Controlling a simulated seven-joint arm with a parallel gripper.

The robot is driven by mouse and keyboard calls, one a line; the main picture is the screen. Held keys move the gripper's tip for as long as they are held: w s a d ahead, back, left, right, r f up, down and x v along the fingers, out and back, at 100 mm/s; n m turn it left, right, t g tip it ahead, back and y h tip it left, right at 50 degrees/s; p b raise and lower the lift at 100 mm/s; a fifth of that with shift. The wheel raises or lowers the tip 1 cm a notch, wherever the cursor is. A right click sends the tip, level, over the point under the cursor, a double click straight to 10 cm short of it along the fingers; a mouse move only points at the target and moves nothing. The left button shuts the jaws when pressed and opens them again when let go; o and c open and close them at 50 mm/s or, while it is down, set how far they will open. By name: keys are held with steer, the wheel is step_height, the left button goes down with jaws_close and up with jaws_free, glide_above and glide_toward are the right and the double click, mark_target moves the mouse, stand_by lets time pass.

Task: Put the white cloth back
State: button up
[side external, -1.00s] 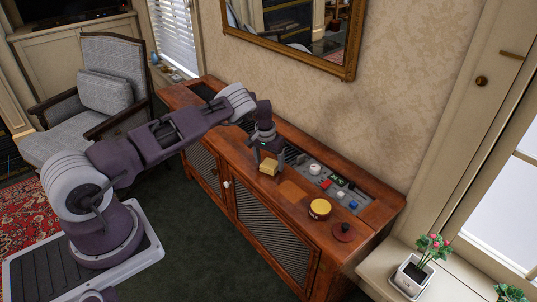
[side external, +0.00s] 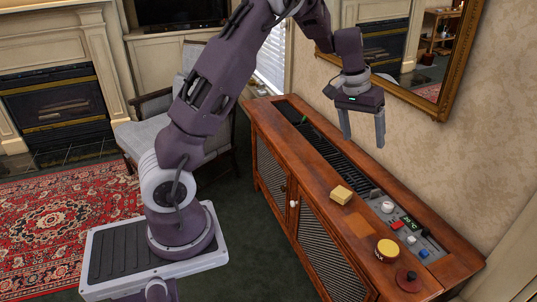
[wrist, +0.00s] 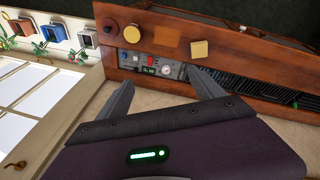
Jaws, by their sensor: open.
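I see no white cloth in either view. My gripper (side external: 363,140) is raised above the wooden cabinet (side external: 263,128), fingers pointing down, apart and empty. In the wrist view my gripper (wrist: 163,88) shows its two spread fingers with nothing between them. A yellow block (side external: 341,194) lies on the cabinet top, below and apart from the fingers; it also shows in the wrist view (wrist: 199,48). A flat orange-brown square (side external: 358,223) lies beside it; I cannot tell whether it is cloth or a patch of the wood.
A round yellow tin (side external: 387,250) and a dark red disc (side external: 408,281) are at the cabinet's near end. A control panel (side external: 412,238) with knobs and a long dark grille (side external: 325,142) run along the back. A gilt mirror (side external: 440,105) hangs behind. Several planters (wrist: 88,38) line the sill.

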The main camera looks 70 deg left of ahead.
steer(key=s+d+r+m, duration=0.2)
steer(key=s+d+r, duration=0.7)
steer(key=s+r, duration=0.25)
steer(key=s+d+m+t, duration=0.1)
steer(key=s+d, duration=0.1)
steer(key=s, duration=0.8)
steer(key=s+d+f+m+t+y, duration=0.1)
steer(key=s+d, duration=0.1)
steer(key=s, duration=0.9)
steer(key=shift+s+d+m, duration=0.15)
steer(key=shift+d+m, duration=0.25)
